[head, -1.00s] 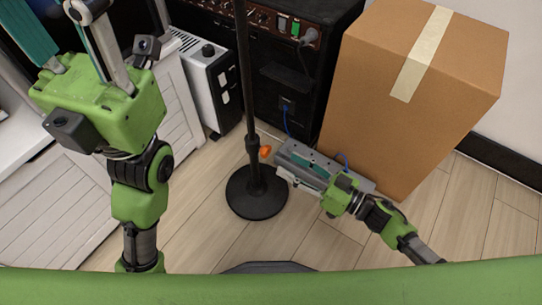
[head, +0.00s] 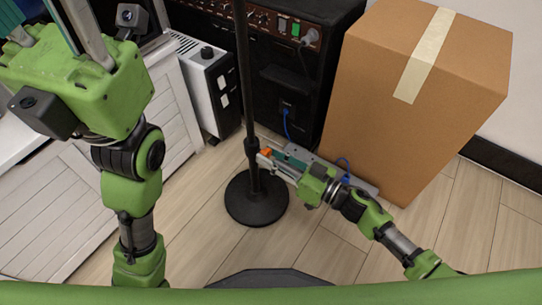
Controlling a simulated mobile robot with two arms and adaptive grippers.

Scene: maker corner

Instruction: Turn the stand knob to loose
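The stand is a thin black pole (head: 242,90) on a round black base (head: 257,208), upright on the floor. Its small orange knob (head: 266,152) is on the right side of the pole's lower collar. My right gripper (head: 268,158) comes in from the right, low down, with its fingertips at the knob. A finger covers part of the knob, and I cannot tell whether the fingers are closed on it. My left gripper (head: 82,22) is at the upper left, well away from the stand; its fingertips are cut off by the top edge.
A large cardboard box (head: 400,130) stands right of the stand, behind my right arm. A black amplifier cabinet (head: 285,95) is behind the pole, with a white heater (head: 205,85) to its left. A grey metal unit with blue cables (head: 350,184) lies behind my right gripper.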

